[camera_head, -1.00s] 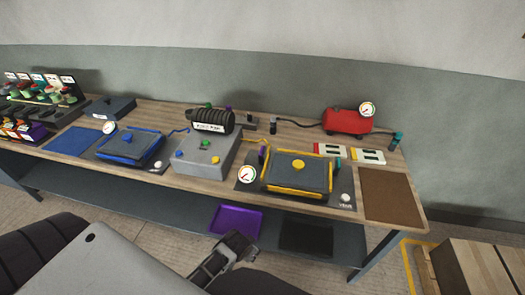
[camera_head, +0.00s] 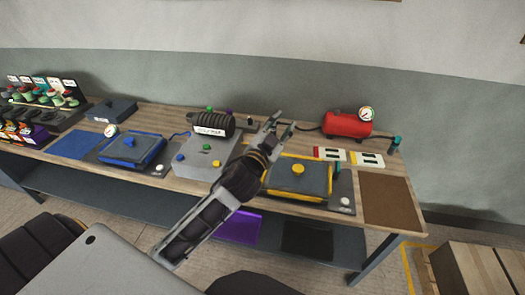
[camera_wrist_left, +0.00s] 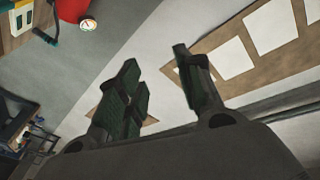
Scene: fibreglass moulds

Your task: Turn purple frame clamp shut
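The yellow-edged frame (camera_head: 312,164) lies on the dark plate at the right of the bench, with a yellow knob (camera_head: 298,170) on top. No purple clamp on it is visible now; my left arm covers the frame's left side. A small purple piece (camera_head: 229,111) shows behind the black coil, too small to make out. My left gripper (camera_head: 282,123) is above the frame's back left corner, fingers apart and empty. The left wrist view shows the fingers (camera_wrist_left: 155,62) open with nothing between them. My right gripper is not in view.
A grey box (camera_head: 198,163) with coloured knobs stands left of my forearm. A red tank (camera_head: 345,124) with a gauge stands behind right, near red and yellow cards (camera_head: 362,158). A blue frame (camera_head: 131,151) lies further left. A brown mat (camera_head: 390,196) leaves bare room at the right.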

